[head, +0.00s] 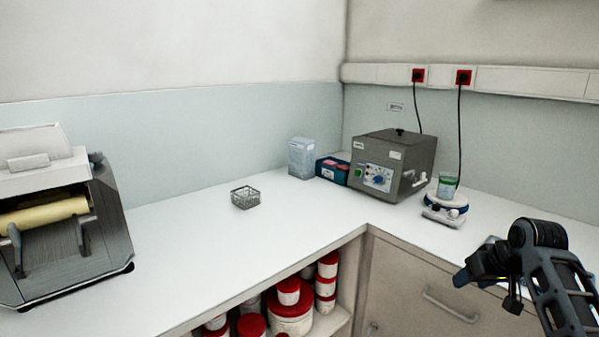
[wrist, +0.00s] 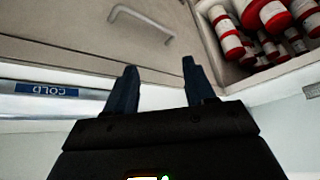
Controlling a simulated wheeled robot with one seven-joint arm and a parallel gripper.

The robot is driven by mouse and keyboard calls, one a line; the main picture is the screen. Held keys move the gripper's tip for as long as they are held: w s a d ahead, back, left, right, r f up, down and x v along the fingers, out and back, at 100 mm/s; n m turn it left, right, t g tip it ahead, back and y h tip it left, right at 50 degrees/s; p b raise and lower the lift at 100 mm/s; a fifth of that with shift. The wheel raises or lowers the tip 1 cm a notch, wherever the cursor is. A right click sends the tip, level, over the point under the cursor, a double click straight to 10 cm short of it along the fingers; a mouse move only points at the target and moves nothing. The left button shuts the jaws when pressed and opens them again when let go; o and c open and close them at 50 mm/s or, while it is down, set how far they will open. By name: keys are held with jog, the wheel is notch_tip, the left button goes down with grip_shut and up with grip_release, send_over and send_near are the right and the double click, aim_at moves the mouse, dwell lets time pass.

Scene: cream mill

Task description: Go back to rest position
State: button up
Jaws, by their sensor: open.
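My gripper (wrist: 160,78) shows in the wrist view with its two dark fingers apart and nothing between them. It faces the cabinet front, near a drawer handle (wrist: 143,22). In the head view my arm is at the lower right, in front of the counter, and the gripper (head: 462,281) is at its left end. The fingertips are small and dark there. The gripper touches no object that I can see.
The white counter (head: 190,245) carries a roller machine (head: 95,235), a wire basket (head: 245,197), boxes (head: 302,158), a grey water bath (head: 395,165) and a stirrer with a beaker (head: 447,185). Red-lidded tubs (head: 290,312) fill the open shelf below. A drawer (head: 420,290) is shut.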

jog(key=s+a+f+t, duration=0.4)
jog(key=s+a+f, duration=1.1)
jog(key=s+a, duration=0.25)
jog(key=s+a+m+t, duration=0.1)
jog(key=s+a, duration=0.3)
jog(key=s, duration=0.9)
jog(key=s+r+n+t, duration=0.2)
jog(key=s+r+t, duration=0.1)
jog(key=s+r, duration=1.7)
jog(key=s+d, duration=0.1)
jog(key=s, duration=0.2)
jog(key=shift+s+r+t, duration=0.15)
jog(key=shift+s+t, duration=0.05)
jog(key=shift+t, duration=0.2)
